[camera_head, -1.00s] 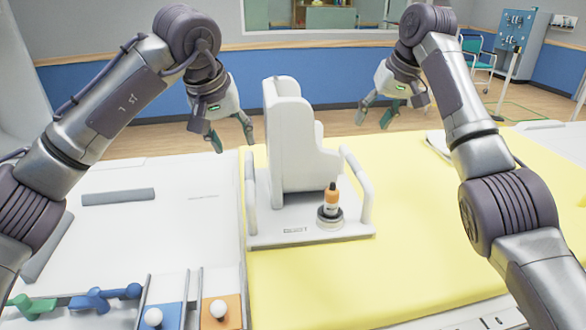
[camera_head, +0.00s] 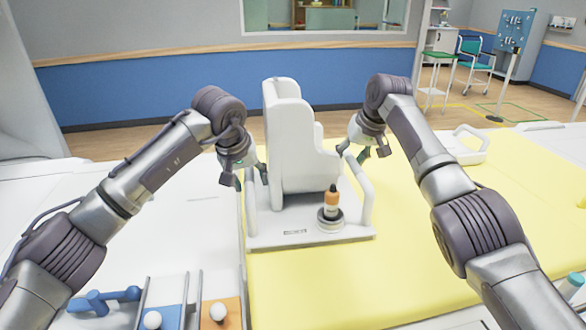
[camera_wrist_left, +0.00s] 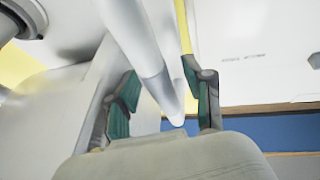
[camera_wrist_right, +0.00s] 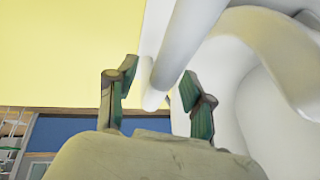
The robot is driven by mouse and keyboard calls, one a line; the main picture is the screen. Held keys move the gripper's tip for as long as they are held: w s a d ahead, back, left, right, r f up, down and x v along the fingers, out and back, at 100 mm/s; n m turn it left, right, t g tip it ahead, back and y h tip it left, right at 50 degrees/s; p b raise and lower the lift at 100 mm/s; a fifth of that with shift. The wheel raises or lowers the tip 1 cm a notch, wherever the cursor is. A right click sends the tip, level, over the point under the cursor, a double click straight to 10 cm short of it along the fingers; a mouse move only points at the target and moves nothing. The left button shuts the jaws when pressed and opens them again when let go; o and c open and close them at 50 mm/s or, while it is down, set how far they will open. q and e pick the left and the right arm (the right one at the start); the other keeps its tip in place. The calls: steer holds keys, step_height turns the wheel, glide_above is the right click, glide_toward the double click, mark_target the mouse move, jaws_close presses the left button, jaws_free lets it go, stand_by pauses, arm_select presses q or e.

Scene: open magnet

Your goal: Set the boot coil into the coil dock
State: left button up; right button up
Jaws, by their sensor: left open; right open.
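The boot coil (camera_head: 292,140) is a white boot-shaped shell upright on a flat base, with an upright handle on each side. It stands on the yellow-topped bed near its left edge. My left gripper (camera_head: 246,177) is open at the top of the left handle (camera_head: 251,212). In the left wrist view that handle (camera_wrist_left: 150,70) runs between its spread fingers. My right gripper (camera_head: 353,153) is open at the top of the right handle (camera_head: 366,200). In the right wrist view the handle (camera_wrist_right: 165,80) passes between the fingers. I cannot pick out the coil dock.
White surface (camera_head: 205,235) lies left of the bed. Blue and orange pads with white knobs (camera_head: 218,312) are at the front. A white handled item (camera_head: 470,146) lies at the back right.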

arm_select(q)
jaws_close()
arm_select(e)
jaws_close()
